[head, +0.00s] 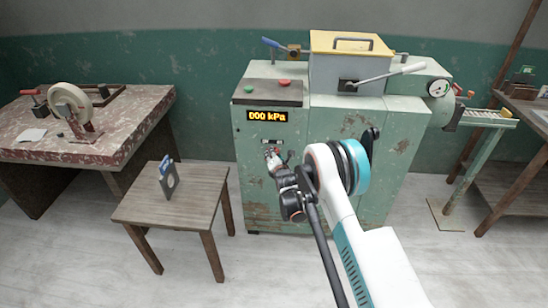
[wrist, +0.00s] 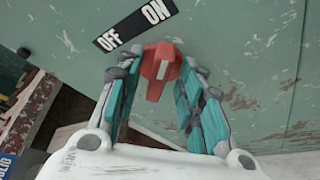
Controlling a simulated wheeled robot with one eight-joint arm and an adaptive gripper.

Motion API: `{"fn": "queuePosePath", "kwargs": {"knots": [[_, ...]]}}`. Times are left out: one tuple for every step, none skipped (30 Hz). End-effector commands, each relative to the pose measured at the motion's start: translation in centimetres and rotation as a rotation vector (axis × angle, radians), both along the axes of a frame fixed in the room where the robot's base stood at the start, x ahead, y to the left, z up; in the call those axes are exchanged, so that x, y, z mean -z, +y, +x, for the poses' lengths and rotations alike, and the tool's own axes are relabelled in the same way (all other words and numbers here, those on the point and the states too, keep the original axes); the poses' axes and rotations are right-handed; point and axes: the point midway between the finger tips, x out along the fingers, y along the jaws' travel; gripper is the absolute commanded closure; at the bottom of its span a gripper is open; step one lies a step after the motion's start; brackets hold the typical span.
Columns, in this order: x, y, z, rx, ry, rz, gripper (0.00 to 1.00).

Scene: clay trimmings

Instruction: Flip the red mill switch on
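The red mill switch (wrist: 163,69) shows in the wrist view as a red knob with a pale stripe, on the green machine front below a black label (wrist: 133,26) reading OFF and ON. The stripe runs nearly upright in the picture; I cannot tell which position it marks. My gripper (wrist: 160,66) has its two teal-padded fingers on either side of the knob, with a small gap at the left finger. Contact on the right is unclear.
The display (head: 267,116) reads 000 kPa, with a green and a red button above it. A small wooden table (head: 190,195) with a blue-grey item stands left of the machine. A red-topped workbench (head: 125,130) is further left. A conveyor (head: 487,119) is at right.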

Motion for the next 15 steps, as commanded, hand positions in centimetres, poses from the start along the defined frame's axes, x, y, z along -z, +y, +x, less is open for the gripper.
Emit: {"fn": "queuePosePath", "kwargs": {"knots": [[0.0,0.0,0.0,0.0,0.0,0.0,0.65],[0.0,0.0,-0.1,0.0,0.0,0.0,0.65],[0.0,0.0,-0.2,0.0,0.0,-0.001,0.65],[-0.1,-0.1,-0.3,0.0,0.0,-0.001,0.65],[-0.1,-0.1,-0.5,0.0,0.0,-0.001,0.65],[-0.2,-0.2,-0.9,0.0,0.0,-0.001,0.65],[-0.3,-0.3,-1.2,0.0,0.0,-0.001,0.65],[-0.5,-0.4,-1.6,0.0,0.0,-0.001,0.65],[-0.7,-0.6,-2.3,0.0,0.0,-0.001,0.65],[-0.8,-0.7,-2.8,0.0,0.0,-0.001,0.65],[-1.0,-0.8,-3.4,0.0,0.0,-0.001,0.65],[-1.2,-1.1,-4.2,0.0,0.0,-0.001,0.65],[-1.4,-1.2,-4.8,0.0,0.0,-0.001,0.65],[-1.5,-1.4,-5.3,0.0,0.0,-0.001,0.65],[-1.8,-1.6,-6.1,0.0,0.0,-0.001,0.65]]}}
